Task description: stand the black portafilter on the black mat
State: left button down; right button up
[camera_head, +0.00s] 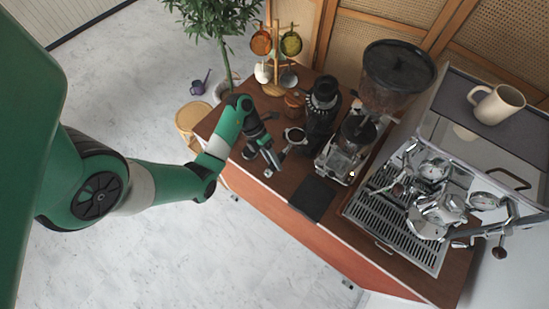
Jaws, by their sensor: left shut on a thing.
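The black mat (312,198) lies flat and bare near the front edge of the wooden cart top. The portafilter (295,136) shows its round metal-rimmed basket to the left of the grinder. Its handle side points toward my left gripper and is partly hidden. My left gripper (274,161) reaches in from the left, beyond the mat's left side, and is shut on the portafilter by its handle. Whether the portafilter touches the cart top is too small to tell. My right gripper is not in view.
A grinder (345,150) with a dark hopper stands behind the mat. An espresso machine (440,195) with a drip tray fills the right side, with a beige mug (497,104) on top. A mug tree (277,60) and a black bottle-like object (322,103) stand farther back.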

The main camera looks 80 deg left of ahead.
pick_arm(q)
jog(key=s+d+p, duration=0.7)
jog(key=s, duration=0.2)
jog(key=shift+s+d+p, duration=0.15)
jog(key=shift+d+p, duration=0.2)
jog(key=shift+d, duration=0.05)
jog(key=shift+r, duration=0.1)
